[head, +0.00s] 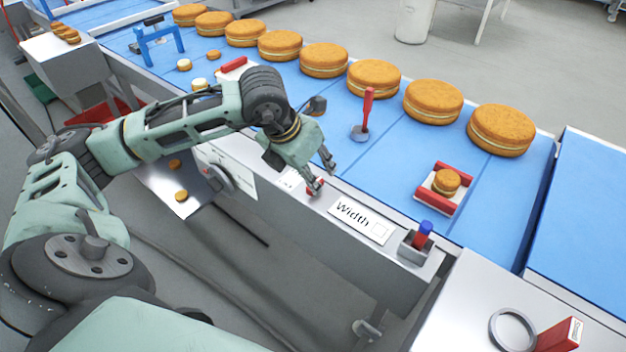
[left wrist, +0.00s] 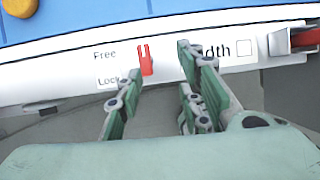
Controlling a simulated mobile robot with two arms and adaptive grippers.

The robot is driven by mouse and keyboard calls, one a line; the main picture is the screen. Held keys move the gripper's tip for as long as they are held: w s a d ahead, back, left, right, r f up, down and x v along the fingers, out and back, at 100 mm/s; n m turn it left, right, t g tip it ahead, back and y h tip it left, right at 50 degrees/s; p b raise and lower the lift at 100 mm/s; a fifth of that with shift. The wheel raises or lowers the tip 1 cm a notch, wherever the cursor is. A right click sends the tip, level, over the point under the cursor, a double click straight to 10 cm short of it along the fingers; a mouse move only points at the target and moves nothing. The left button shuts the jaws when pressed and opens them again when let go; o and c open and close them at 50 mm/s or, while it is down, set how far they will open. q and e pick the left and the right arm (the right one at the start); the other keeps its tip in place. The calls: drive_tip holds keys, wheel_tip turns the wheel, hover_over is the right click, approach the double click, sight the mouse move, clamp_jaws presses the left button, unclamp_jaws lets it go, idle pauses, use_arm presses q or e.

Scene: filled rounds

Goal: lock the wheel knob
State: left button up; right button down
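A small red lever (left wrist: 146,60) sits on the white front rail beside the printed words "Free" and "Lock". It stands upright in the left wrist view, its forked end up near "Free". In the head view the red lever (head: 314,187) is partly covered by my left gripper (head: 323,176). That gripper is open and empty, its fingers either side of the lever's line in the left wrist view (left wrist: 160,65); I cannot tell whether they touch it. A grey handwheel (head: 218,178) is on the front panel, left of the gripper. My right gripper is not in view.
A "Width" label (head: 360,221) and a holder with a blue-and-red piece (head: 421,236) are right of the gripper. A red-handled tool (head: 366,110) stands on the blue belt (head: 400,160). Large round cakes (head: 373,77) line its far side. A metal ring (head: 512,328) lies lower right.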

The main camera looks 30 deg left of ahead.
use_arm(q)
drive_tip(key=shift+y, duration=0.4)
drive_tip(key=w+f, duration=0.1)
drive_tip(key=f, duration=0.1)
drive_tip(key=a+f+p, duration=0.1)
drive_tip(key=f, duration=0.1)
drive_tip(key=w+f+p, duration=0.1)
drive_tip(key=f, duration=0.1)
drive_tip(key=shift+w+a, duration=0.3)
drive_tip(key=shift+a, duration=0.05)
drive_tip(key=shift+w+f, duration=0.15)
drive_tip(key=shift+f, duration=0.3)
drive_tip(key=shift+c, duration=0.2)
clamp_jaws()
